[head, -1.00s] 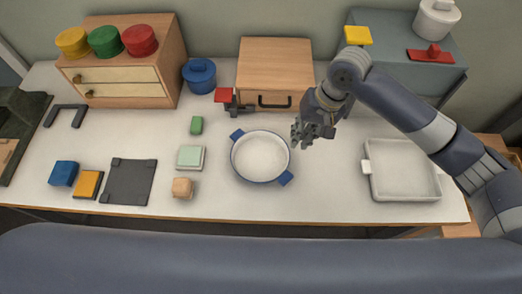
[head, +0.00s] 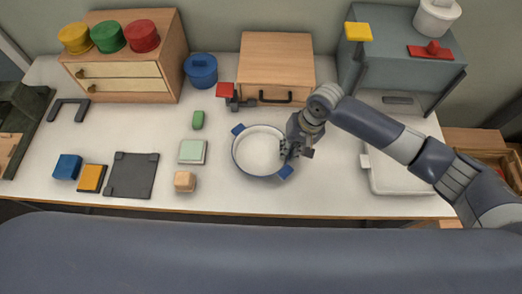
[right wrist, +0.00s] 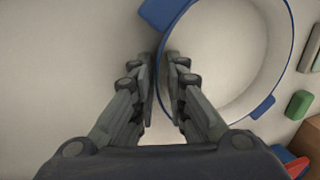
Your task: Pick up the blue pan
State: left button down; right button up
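The blue pan (head: 237,163) is round with a blue rim, a pale inside and two blue handles; it sits on the table in the middle of the head view. My right gripper (head: 294,152) is at the pan's right edge. In the right wrist view, the pan's blue rim (right wrist: 263,107) runs between the fingers of my right gripper (right wrist: 161,75), one finger outside and one over the inside. The fingers are close together on the rim. My left gripper is not in view.
A white tray (head: 400,182) is partly under my right arm.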

jog(key=shift+c, duration=0.6)
grip_shut()
jog(key=shift+r, duration=0.1)
